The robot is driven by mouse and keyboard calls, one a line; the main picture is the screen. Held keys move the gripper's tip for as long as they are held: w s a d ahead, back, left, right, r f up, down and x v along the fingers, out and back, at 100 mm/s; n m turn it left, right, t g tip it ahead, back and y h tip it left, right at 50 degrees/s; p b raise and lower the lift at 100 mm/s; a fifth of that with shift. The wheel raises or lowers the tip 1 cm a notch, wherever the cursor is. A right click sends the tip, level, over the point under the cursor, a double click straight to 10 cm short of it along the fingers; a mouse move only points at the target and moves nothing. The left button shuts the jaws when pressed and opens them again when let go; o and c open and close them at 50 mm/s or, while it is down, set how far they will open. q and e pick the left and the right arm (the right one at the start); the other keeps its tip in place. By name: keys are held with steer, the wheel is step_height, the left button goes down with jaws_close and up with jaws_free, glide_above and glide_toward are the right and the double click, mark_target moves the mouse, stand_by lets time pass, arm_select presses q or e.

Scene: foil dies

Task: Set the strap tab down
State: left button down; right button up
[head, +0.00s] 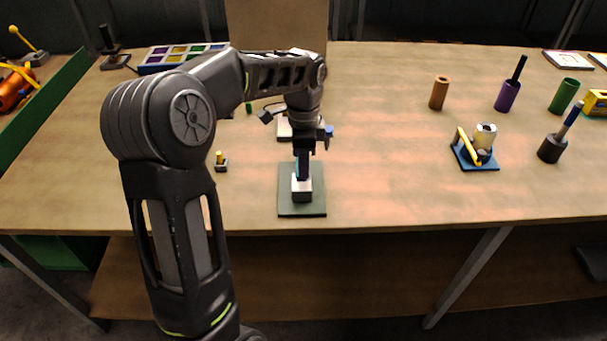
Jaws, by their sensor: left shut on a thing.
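My left gripper (302,168) points straight down over a small dark green mat (302,210) near the table's front edge. It is shut on a small grey block (302,189) with a dark blue upper part, which stands upright at or just above the mat. I cannot tell whether the block touches the mat. A yellow strap-like bar (466,146) leans tilted on a blue base (474,164) beside a pale roll (485,137), to the right. I cannot make out a strap tab for sure. My right gripper is not in view.
Behind my gripper are a pale block (284,131) and a compartment tray (180,56). A small yellow-topped peg (220,161) stands left of the mat. Orange (438,93), purple (507,96) and green (563,96) cylinders stand at the right. Table between mat and blue base is clear.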

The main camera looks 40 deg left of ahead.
arm_select(q)
steer(key=shift+f, duration=1.9)
steer(key=c, duration=1.5)
jaws_free()
steer(key=shift+f, duration=0.15)
step_height(320, 180, up, 12)
steer(key=shift+r, duration=0.2)
